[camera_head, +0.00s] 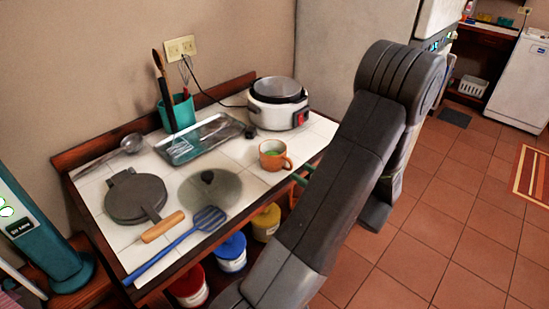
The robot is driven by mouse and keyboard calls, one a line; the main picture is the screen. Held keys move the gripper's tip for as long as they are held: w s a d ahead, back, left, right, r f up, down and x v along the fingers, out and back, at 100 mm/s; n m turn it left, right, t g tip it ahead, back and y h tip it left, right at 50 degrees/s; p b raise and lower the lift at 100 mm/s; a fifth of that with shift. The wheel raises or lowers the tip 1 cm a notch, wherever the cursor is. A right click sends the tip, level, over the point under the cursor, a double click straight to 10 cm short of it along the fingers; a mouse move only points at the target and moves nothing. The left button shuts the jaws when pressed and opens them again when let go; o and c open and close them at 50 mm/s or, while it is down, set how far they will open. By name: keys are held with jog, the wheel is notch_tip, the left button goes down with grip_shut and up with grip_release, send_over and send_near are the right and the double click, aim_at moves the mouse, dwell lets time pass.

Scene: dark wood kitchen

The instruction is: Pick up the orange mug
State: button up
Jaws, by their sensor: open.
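The orange mug (273,155) stands upright on the white tiled counter (262,177), near its right front edge. Its handle points right and its inside looks green. My dark arm crosses the right of the view and hides most of my gripper (302,177). Only thin green finger parts show at the arm's left edge, just right of and below the mug's handle. They look apart from the mug and hold nothing that I can see. The exact gap to the handle cannot be told.
A white cooker (278,108) stands behind the mug, and a metal tray (199,142) lies back left. A glass lid (209,187), a waffle iron (136,197) and a blue spatula (180,243) lie left. Tins stand below the counter. Tiled floor (470,215) is open at right.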

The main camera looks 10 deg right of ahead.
aim_at(293, 165)
jog(key=shift+p+x, duration=0.7)
jog(key=shift+x, duration=2.45)
jog(key=shift+w+d+r, duration=0.1)
jog(key=shift+w+d, duration=0.05)
jog(key=shift+d, duration=0.1)
grip_shut()
